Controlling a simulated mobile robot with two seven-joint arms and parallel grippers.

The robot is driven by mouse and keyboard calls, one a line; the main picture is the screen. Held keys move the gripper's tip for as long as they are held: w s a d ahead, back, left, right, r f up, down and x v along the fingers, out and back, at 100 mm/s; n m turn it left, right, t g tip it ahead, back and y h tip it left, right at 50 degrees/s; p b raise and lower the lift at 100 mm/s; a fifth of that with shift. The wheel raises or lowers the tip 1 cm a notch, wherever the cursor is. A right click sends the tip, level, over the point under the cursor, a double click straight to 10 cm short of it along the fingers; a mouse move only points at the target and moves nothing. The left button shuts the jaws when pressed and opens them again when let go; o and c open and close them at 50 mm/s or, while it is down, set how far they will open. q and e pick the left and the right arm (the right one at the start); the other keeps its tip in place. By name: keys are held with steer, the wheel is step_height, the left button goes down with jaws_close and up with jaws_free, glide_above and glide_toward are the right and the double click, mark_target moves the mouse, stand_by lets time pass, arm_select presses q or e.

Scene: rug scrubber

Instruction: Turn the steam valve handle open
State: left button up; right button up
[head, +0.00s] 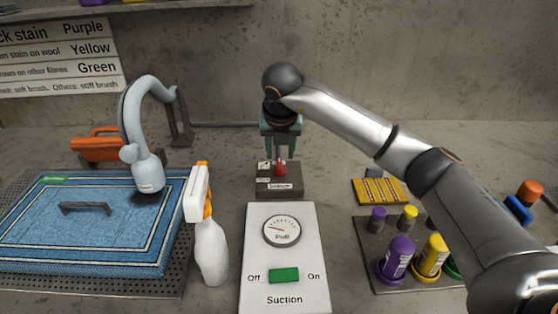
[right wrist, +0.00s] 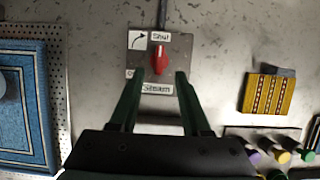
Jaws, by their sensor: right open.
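The steam valve has a red handle (head: 280,168) on a grey box (head: 280,187) at the middle of the table. In the right wrist view the red handle (right wrist: 159,60) points roughly up and down the picture, near the "Shut" label (right wrist: 160,36), with a curved-arrow label (right wrist: 137,40) to its left. My right gripper (head: 281,150) is above the handle, pointing down. In the right wrist view its two green fingers (right wrist: 156,78) are spread, one on either side below the handle, with nothing between them. Whether they touch the box cannot be told. My left gripper is not seen.
A blue rug (head: 85,225) lies on a perforated tray at left, beside a white spray bottle (head: 208,240). A suction panel (head: 283,290) with a gauge stands in front of the valve.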

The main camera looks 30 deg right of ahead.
mark_target(280, 164)
steer(key=shift+x, duration=2.65)
jaws_close()
